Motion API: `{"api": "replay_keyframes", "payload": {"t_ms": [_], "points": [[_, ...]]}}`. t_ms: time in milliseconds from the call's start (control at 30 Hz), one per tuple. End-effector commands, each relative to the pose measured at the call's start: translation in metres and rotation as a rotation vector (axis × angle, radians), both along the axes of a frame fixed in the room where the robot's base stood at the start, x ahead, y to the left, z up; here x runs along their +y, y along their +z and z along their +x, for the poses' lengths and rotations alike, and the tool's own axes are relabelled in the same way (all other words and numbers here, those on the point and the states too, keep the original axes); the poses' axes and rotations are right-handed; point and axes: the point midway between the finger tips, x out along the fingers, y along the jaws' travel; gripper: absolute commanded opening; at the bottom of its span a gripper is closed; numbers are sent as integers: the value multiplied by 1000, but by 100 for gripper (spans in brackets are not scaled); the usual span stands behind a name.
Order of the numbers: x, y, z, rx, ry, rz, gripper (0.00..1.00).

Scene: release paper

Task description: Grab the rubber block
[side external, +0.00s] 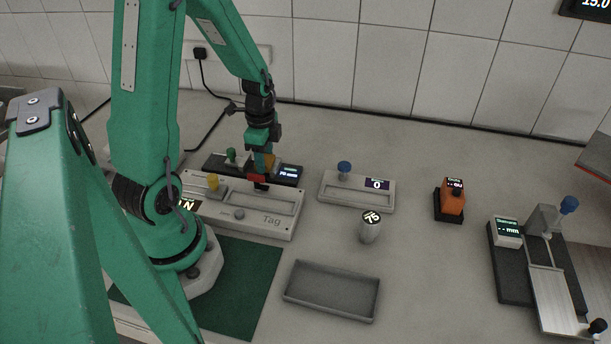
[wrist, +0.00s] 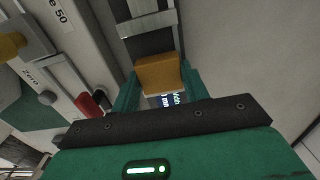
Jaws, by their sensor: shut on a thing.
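The rubber block appears to be the tan-orange block between my fingers in the wrist view (wrist: 160,73). My gripper (wrist: 161,84) is shut on it, with a green finger on each side. In the side view my gripper (side external: 263,160) points down over the dark device with a lit display (side external: 289,171), and a bit of the orange block (side external: 270,160) shows beside a finger. Whether the block still touches the device I cannot tell.
The pale "Tag" device (side external: 272,221) with a red part (side external: 256,178) lies just in front. A grey tray (side external: 330,291), a silver cylinder (side external: 370,230), a display scale (side external: 357,192) and an orange device (side external: 452,202) stand to the right. Open bench lies between them.

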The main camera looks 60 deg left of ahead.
Motion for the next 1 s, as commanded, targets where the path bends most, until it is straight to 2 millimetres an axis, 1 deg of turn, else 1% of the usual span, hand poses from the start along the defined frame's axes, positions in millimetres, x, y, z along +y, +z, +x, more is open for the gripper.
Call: {"api": "replay_keyframes", "payload": {"t_ms": [300, 467, 600, 800, 1000], "points": [[0, 33, 1, -4, 0, 3, 22], [-25, 46, 1, -4, -6, 2, 22], [-50, 60, 0, -3, -7, 1, 22], [-81, 79, 1, -4, -6, 1, 22], [-102, 92, 0, -2, -4, 1, 22]]}}
